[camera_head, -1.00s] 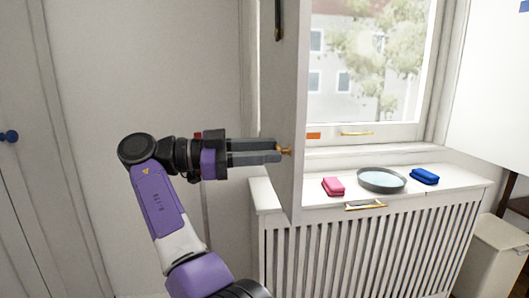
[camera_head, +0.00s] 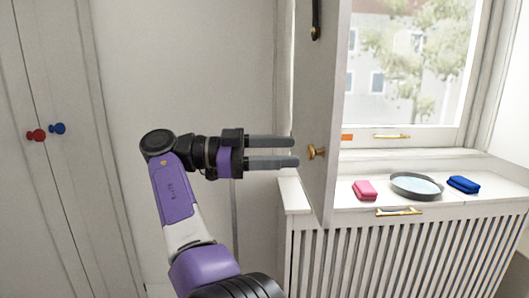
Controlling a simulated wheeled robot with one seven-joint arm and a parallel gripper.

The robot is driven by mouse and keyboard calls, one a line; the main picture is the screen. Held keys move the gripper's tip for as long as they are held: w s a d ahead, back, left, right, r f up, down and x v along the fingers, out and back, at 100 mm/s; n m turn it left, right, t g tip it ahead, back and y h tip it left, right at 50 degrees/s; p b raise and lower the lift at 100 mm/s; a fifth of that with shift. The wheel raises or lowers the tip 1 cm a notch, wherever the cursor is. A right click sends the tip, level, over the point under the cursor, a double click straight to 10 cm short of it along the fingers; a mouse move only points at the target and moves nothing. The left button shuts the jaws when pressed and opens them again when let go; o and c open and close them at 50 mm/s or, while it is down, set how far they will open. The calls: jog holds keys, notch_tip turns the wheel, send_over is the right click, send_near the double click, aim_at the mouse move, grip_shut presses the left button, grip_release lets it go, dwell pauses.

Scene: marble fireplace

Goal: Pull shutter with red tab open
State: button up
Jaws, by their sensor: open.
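The left shutter (camera_head: 318,100) is a white panel standing swung out from the window, seen at a steep angle. A small brass knob (camera_head: 316,152) sits on its face. A red-orange tab (camera_head: 347,137) shows just past the shutter's right edge, by the window frame; I cannot tell whether it is fixed to the shutter. My gripper (camera_head: 296,152) is open and empty, its two fingers pointing right at the knob, with a small gap between the fingertips and it.
A window sill over a slatted radiator cover (camera_head: 400,250) holds a pink cloth (camera_head: 365,190), a round grey dish (camera_head: 416,186) and a blue cloth (camera_head: 463,184). Cabinet doors with a red knob (camera_head: 36,135) and a blue knob (camera_head: 57,128) stand at the left. Bare wall lies behind my arm.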

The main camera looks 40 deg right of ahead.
jog(key=shift+v, duration=2.25)
